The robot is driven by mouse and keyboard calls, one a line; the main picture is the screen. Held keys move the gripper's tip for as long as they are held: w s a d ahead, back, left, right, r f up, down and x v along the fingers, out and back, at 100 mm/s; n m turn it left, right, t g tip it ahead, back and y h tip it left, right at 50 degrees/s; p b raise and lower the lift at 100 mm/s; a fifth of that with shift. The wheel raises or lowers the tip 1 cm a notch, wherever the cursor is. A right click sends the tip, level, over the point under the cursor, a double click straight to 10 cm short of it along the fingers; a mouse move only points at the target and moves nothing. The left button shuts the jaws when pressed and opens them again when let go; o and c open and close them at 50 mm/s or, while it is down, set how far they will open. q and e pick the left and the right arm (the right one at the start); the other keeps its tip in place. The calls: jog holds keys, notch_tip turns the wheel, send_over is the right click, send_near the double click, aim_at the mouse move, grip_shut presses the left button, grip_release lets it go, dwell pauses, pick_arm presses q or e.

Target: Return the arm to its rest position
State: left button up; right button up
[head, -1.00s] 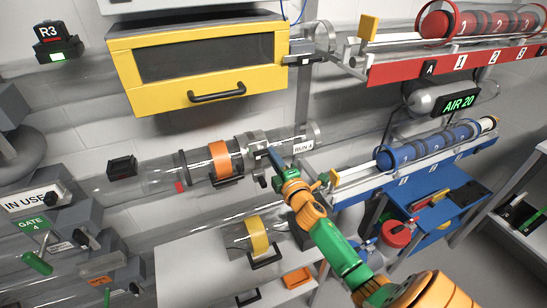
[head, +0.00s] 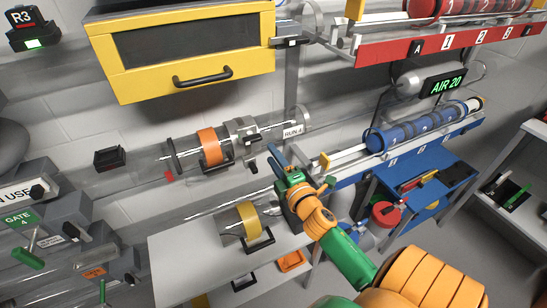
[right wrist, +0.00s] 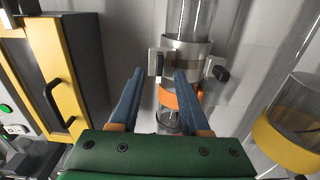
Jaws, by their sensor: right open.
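My right arm reaches up from the lower right in the head view. Its gripper (head: 279,163) is open and empty. No contact with the tube shows. My left gripper is not in view.
A yellow-framed cabinet (head: 188,98) hangs above the tube. A blue rack (head: 345,179) with blue carriers (head: 424,126) stands right of my gripper, a red rack (head: 440,38) above it. A yellow-banded tube (head: 246,221) lies below left. Gate levers (head: 28,241) stand at far left.

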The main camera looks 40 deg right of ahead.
jog(key=shift+f, duration=0.1)
dwell(0.3)
jog(key=s+a+f+m+g, duration=0.7)
jog(key=s+f+m+g, duration=0.1)
jog(key=s+f+m, duration=0.25)
jog(key=s+a+f+m+g+y, duration=0.35)
jog(key=s+a+g, duration=0.25)
jog(key=s+a, duration=0.35)
jog(key=s+f+n+g, duration=0.1)
jog(key=s+f, duration=0.1)
jog(key=f, duration=0.7)
jog(key=s+f, duration=0.2)
jog(key=f, duration=0.6)
jog(key=s+d+f+g, duration=0.1)
jog(key=s+d+f, duration=0.1)
jog(key=s+f, duration=0.8)
jog(key=shift+s+d+f+g, duration=0.3)
jog(key=shift+s+f, duration=0.1)
jog(key=shift+s, duration=0.55)
jog(key=shift+y, duration=0.25)
